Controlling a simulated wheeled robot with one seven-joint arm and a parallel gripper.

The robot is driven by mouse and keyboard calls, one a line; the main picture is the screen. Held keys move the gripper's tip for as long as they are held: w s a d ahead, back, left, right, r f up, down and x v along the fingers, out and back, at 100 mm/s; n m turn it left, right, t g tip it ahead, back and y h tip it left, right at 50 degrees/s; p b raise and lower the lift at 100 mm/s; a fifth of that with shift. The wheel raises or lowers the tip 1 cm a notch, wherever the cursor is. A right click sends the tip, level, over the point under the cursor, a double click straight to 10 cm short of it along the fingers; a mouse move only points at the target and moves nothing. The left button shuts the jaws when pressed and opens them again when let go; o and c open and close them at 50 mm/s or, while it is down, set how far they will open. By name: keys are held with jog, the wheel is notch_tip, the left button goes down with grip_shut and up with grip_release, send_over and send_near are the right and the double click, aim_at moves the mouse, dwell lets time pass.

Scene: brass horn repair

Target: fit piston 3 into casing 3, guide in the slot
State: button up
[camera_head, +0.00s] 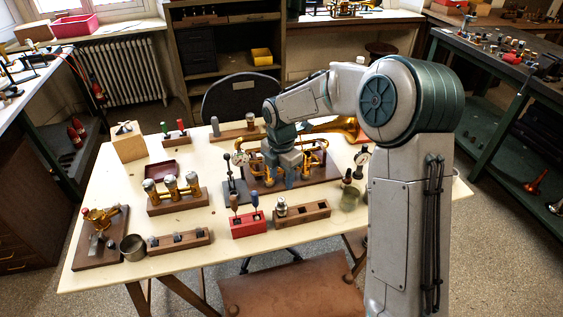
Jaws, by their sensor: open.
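My gripper (291,181) is open and points down in front of a brass horn assembly (318,150) on a dark wooden base (322,174). It hides the middle of that assembly. I cannot make out casing 3 or its slot there. A small silver part (281,205), perhaps a piston, stands at the left end of a wooden rack (304,213), below my gripper in the picture and apart from it. The rack's other visible holes look empty. No numbers are readable.
A dial gauge stand (236,182) rises close left of my gripper; another gauge (361,160) stands at the right. A red tool holder (249,223), a wooden rack (180,241) and a metal cup (133,247) line the front. The tabletop (108,190) is bare at the left.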

aim_at(281, 199)
notch_tip(281, 199, down, 8)
jog(key=shift+f+p, duration=0.1)
jog(key=shift+p, duration=0.2)
grip_shut()
notch_tip(281, 199, up, 10)
jog(key=p, duration=0.7)
jog(key=shift+p, duration=0.3)
dwell(1.1)
